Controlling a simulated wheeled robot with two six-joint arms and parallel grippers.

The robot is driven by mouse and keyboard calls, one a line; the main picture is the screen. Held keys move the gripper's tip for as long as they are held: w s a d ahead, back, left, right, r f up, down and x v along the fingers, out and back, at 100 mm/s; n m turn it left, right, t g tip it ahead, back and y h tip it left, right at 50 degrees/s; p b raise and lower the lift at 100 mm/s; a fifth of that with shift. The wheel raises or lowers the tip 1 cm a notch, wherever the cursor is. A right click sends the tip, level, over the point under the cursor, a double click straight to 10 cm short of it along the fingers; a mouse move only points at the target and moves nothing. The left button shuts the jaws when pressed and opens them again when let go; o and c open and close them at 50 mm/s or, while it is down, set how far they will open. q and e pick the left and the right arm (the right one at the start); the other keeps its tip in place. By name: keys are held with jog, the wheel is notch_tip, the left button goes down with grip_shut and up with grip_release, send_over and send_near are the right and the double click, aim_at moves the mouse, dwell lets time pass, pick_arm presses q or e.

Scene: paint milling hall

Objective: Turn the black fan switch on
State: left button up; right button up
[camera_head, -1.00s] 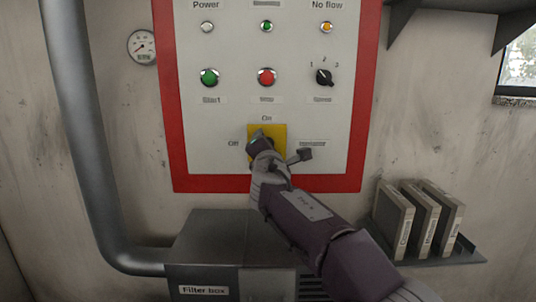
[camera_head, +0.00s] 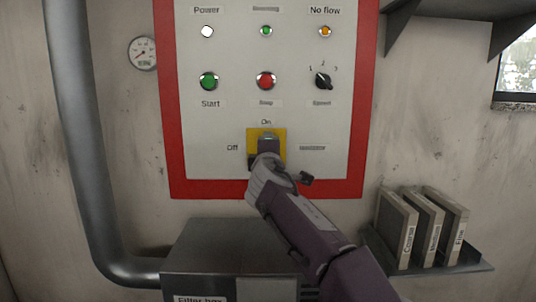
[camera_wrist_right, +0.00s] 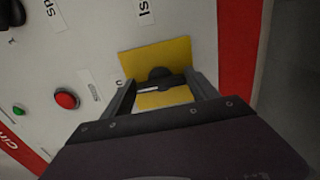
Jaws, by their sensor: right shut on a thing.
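The black fan switch sits on a yellow plate (camera_head: 252,138) low on the control panel. In the right wrist view its dark handle (camera_wrist_right: 158,74) lies between my fingers, with a white mark toward the On side. My right gripper (camera_head: 267,145) is shut on the switch from below and covers most of it in the head view; it also shows in the right wrist view (camera_wrist_right: 160,92). The Power lamp (camera_head: 207,31) shows bright white. My left gripper is in neither view.
The red-edged panel also carries a green start button (camera_head: 209,81), a red button (camera_head: 266,80) and a speed knob (camera_head: 323,81). Below is a grey filter box (camera_head: 215,245).

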dwell(0.5)
jog(key=o, duration=1.4)
jog(key=shift+c, duration=0.2)
jog(key=s+b, duration=0.3)
jog(key=s, duration=0.6)
